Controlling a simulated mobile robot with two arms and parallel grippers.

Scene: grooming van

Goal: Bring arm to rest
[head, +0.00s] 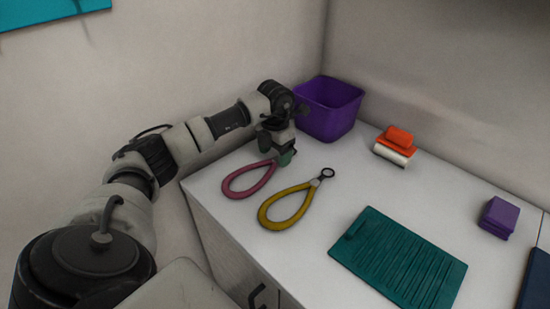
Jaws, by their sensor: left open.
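My left arm reaches in from the left over the white counter. My left gripper (277,154) is open and points down at the left part of the counter, in front of the purple bin. A pink loop (247,183) lies on the counter just below the gripper. Its far end is hidden behind the fingers, and I cannot tell whether they touch it. A yellow loop (291,209) with a small dark ring lies to the right of the pink one, apart from the gripper. My right gripper is not in view.
A purple bin (328,117) stands at the back corner by the wall. An orange and white brush (395,145), a purple block (497,217) and a green ridged mat (398,258) rest on the white counter (353,190). A dark blue item (537,283) is at the right edge.

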